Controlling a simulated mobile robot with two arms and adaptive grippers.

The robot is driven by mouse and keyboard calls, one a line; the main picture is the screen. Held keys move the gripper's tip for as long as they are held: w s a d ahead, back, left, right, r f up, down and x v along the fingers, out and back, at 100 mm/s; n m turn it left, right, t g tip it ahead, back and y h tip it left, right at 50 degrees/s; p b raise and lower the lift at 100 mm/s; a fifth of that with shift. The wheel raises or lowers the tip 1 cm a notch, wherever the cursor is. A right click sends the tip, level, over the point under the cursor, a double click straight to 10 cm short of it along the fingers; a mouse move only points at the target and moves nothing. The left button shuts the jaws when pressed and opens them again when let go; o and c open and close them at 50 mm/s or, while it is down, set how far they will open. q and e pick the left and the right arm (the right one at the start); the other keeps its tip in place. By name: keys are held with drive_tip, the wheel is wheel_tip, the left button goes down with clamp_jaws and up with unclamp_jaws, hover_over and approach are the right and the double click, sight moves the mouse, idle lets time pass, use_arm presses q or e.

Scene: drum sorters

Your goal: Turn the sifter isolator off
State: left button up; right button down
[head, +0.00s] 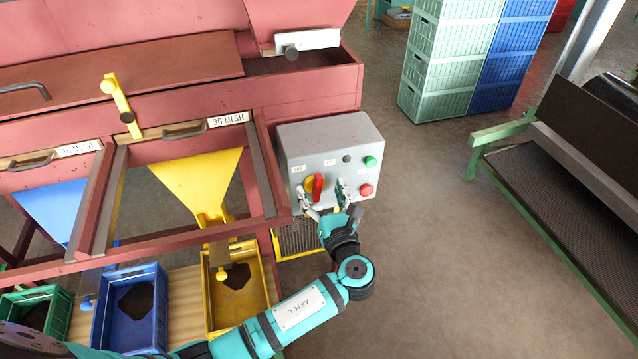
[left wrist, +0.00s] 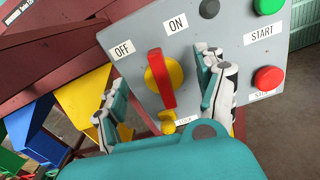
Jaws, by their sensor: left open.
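The sifter isolator is a red handle (head: 317,186) on a yellow disc, on the front of a grey control box (head: 345,140). In the left wrist view the handle (left wrist: 161,80) stands nearly upright, its top end between the OFF label (left wrist: 123,48) and the ON label (left wrist: 177,25). My left gripper (head: 323,194) is open in front of the box, with one finger on each side of the handle. In the left wrist view the fingers (left wrist: 162,92) show gaps to the handle; contact is not visible. My right gripper is not in view.
A green START button (left wrist: 268,4) and a red button (left wrist: 268,79) sit right of the isolator, the red one close to a finger. A small yellow tab (left wrist: 168,123) is below the handle. The red sifter frame (head: 265,165) stands left of the box.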

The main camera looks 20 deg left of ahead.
use_arm(q)
drive_tip(key=shift+x, duration=1.05)
drive_tip(key=c, duration=1.2)
drive_tip(key=shift+o, duration=0.2)
